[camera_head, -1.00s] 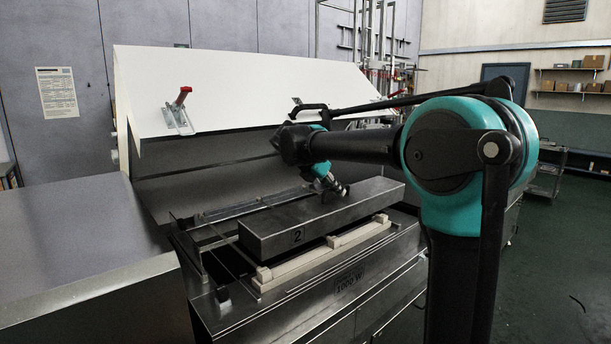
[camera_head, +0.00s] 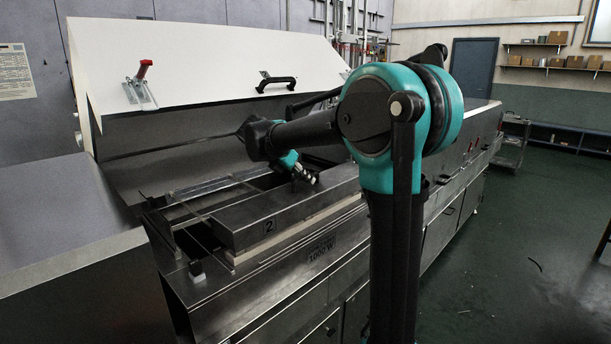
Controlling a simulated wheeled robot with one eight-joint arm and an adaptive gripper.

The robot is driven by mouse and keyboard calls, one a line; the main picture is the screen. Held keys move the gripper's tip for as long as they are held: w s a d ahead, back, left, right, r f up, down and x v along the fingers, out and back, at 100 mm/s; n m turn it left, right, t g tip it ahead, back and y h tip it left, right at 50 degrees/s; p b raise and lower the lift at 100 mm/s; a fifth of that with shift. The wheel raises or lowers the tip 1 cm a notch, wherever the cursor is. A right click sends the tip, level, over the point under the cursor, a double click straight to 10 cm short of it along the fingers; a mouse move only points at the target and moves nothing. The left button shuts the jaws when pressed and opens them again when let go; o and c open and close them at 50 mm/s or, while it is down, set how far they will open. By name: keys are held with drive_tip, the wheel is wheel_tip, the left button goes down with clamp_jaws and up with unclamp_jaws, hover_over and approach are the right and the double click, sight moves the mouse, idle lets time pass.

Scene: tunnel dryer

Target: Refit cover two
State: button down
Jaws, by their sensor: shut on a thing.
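Cover two (camera_head: 240,228) is a long, dark metal box-shaped lid with a "2" on its near side. It lies level low over the pale strip (camera_head: 290,232) in the opening of the dryer (camera_head: 265,285). Whether its whole underside touches is hidden. My gripper (camera_head: 306,176) is over the far part of the cover's top and is shut on the cover; the grip point itself is small and partly hidden by my wrist.
A white hood (camera_head: 190,65) stands raised behind the opening, with a red-tipped clamp (camera_head: 141,80) and a black handle (camera_head: 275,82). A metal panel (camera_head: 65,230) slopes at the left. Thin rods (camera_head: 190,215) lie beside the cover's left end. The floor at right is mostly clear.

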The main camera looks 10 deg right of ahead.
sight(304, 188)
drive_tip(key=shift+f, duration=2.2)
drive_tip(key=shift+f, duration=1.2)
drive_tip(key=c, duration=1.5)
unclamp_jaws()
drive_tip(key=shift+c, duration=0.2)
drive_tip(key=v, duration=1.2)
drive_tip(key=shift+d+f, duration=0.1)
